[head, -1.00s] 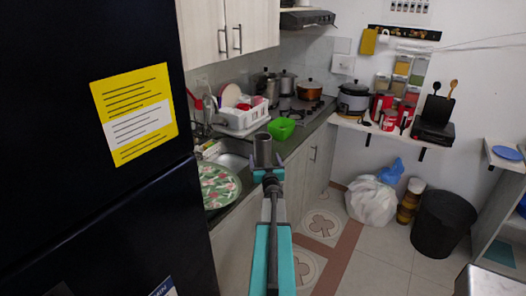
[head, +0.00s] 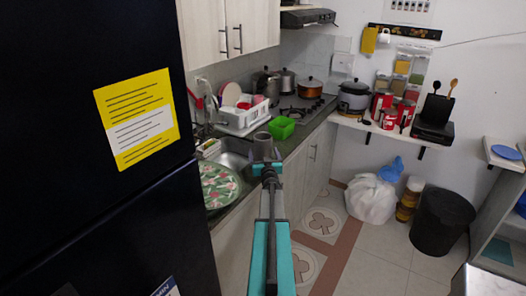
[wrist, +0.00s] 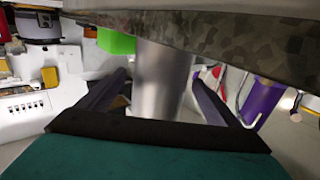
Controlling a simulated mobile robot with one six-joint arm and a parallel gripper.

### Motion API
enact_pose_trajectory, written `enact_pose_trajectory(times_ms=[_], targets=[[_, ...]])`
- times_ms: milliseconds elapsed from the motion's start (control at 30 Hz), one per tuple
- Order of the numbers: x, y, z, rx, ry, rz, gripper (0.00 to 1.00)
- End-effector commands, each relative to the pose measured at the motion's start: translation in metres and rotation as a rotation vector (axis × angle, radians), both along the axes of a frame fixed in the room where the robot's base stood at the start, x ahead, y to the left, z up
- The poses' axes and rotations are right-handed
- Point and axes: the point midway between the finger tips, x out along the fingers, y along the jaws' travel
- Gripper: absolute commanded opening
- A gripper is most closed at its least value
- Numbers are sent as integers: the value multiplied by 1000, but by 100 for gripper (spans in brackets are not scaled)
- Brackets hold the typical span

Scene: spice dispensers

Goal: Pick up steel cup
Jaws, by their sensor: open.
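The steel cup (head: 263,147) is a plain grey cylinder at the edge of the counter, straight ahead of my arm in the head view. In the wrist view the cup (wrist: 160,80) fills the middle and its far end runs out of clear sight behind the counter edge. My gripper (wrist: 160,90) is open, with one dark finger on each side of the cup. A gap shows between the cup and each finger. In the head view my gripper (head: 268,170) is just in front of the cup, and its fingers are hard to make out.
A sink (head: 236,152) and a floral tray (head: 219,185) lie left of the cup. A dark fridge (head: 60,120) blocks the left side. The floor (head: 385,255) at right is open.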

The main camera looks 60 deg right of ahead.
Motion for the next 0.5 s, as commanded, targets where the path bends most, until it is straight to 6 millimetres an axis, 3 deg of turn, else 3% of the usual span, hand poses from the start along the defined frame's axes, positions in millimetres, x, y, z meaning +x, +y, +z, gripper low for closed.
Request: enact_pose_trajectory(times_ms=[200,500], targets=[[0,0,0,0,0,0,82],[0,0,0,0,0,-1,31]])
